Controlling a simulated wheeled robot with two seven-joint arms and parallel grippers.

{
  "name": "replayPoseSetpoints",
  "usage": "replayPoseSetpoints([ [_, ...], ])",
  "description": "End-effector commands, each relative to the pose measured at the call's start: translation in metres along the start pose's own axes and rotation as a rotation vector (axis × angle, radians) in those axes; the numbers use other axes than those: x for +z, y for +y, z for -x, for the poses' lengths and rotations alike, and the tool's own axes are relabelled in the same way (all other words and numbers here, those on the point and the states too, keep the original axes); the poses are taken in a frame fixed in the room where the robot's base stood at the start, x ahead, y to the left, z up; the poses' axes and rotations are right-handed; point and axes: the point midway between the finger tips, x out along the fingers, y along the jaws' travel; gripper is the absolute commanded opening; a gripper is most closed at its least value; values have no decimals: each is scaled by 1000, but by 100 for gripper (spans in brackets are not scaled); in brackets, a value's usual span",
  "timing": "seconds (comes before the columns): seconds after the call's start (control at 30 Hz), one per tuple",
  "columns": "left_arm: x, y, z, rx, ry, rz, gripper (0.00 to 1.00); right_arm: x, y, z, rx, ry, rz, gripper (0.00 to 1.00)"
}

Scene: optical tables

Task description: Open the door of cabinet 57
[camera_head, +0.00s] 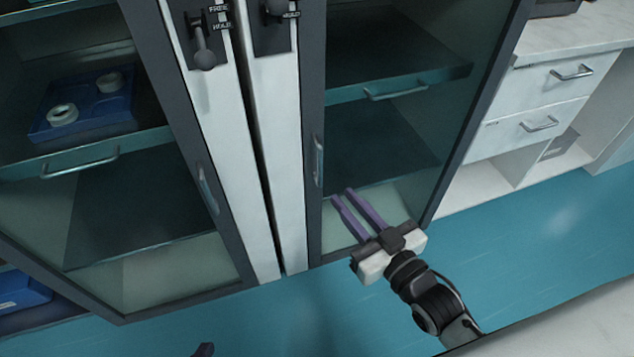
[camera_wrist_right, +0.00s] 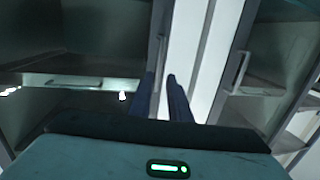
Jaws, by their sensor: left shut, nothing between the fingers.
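Two dark-framed glass cabinet doors stand side by side, the left door (camera_head: 187,130) and the right door (camera_head: 312,110). Both look closed. No number 57 is readable, so I cannot tell which is cabinet 57. The left door has a vertical handle (camera_head: 207,189), and the right door has one (camera_head: 318,160) near its inner edge. My right gripper (camera_head: 341,194) is open and empty, low in front of the right door, apart from its handle. Only a dark tip of my left gripper (camera_head: 203,349) shows at the bottom edge.
Latches (camera_head: 203,45) marked FREE and HOLD sit on the white strips between the cabinets. A blue tray (camera_head: 85,112) with white rings is behind the left glass. White drawers (camera_head: 535,120) stand at the right. The teal floor (camera_head: 530,235) is clear.

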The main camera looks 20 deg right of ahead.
Motion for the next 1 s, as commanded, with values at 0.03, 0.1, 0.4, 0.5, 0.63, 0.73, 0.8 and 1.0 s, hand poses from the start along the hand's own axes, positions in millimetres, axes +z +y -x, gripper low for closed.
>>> replayPoseSetpoints([
  [0.03,6,0,-6,2,0,-1,0,-1,2,-4,-2,35,5,17],
  [0.1,6,0,-7,3,0,-2,0,-8,3,-10,-4,62,7,17],
  [0.4,8,0,-9,4,3,0,0,-16,3,-56,-4,72,7,17],
  [0.5,9,0,-10,4,5,2,0,-16,3,-74,-3,70,6,17],
  [0.63,8,0,-11,5,10,6,0,-17,2,-93,-4,68,6,17],
  [0.73,8,0,-11,5,12,8,0,-18,2,-103,-4,67,6,17],
  [0.8,9,0,-11,5,12,9,0,-18,2,-107,-4,66,6,17],
  [1.0,9,0,-10,6,11,10,0,-18,2,-109,-4,64,6,17],
])
